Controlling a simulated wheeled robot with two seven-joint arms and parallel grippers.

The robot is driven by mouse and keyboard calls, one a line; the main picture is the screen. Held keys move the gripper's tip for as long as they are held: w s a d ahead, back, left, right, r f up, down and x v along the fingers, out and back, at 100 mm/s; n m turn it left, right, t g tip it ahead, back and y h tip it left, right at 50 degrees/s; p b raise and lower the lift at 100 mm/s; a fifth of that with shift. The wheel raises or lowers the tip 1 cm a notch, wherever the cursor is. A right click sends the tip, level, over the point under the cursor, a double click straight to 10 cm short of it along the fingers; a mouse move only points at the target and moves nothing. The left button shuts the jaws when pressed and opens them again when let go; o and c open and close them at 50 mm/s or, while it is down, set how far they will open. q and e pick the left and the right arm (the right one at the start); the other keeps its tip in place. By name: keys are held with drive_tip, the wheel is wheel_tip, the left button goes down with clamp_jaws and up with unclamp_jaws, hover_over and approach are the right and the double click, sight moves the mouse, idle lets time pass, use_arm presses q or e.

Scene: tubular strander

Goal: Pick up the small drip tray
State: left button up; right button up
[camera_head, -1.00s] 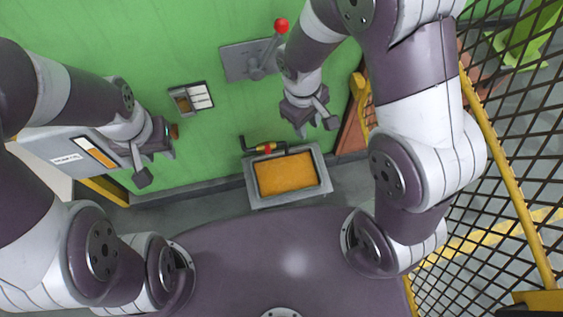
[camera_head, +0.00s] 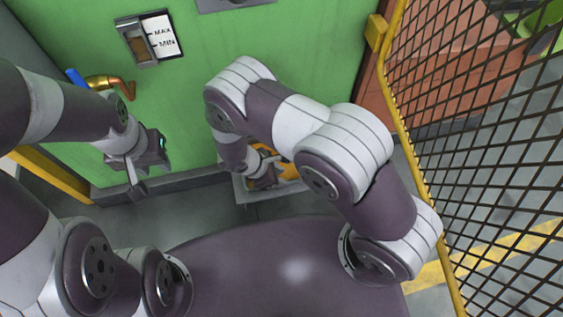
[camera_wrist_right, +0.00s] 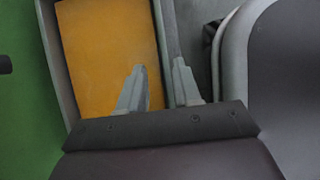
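The small drip tray (camera_head: 241,190) is a grey rectangular tray with an orange-yellow inside. It sits low at the foot of the green wall, partly hidden by my right arm in the head view. In the right wrist view the tray (camera_wrist_right: 52,60) fills the upper left. My right gripper (camera_head: 264,178) is down at the tray. In the right wrist view its fingers (camera_wrist_right: 158,90) are apart, one over the orange inside and one outside the right rim. Contact cannot be told. My left gripper (camera_head: 140,172) hangs left of the tray, holding nothing visible; its finger gap is unclear.
The green machine wall (camera_head: 290,50) stands behind the tray. A brass tap (camera_head: 108,84) with a blue handle and a MAX/MIN level gauge (camera_head: 150,38) are on it. A black mesh fence (camera_head: 480,130) with a yellow post closes the right side. Grey floor is clear left of the tray.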

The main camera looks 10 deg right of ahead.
drive_tip(key=b+x, duration=0.1)
drive_tip(key=x, duration=0.3)
drive_tip(key=shift+s, duration=0.15)
drive_tip(key=shift+r, duration=0.15)
clamp_jaws()
idle(1.0)
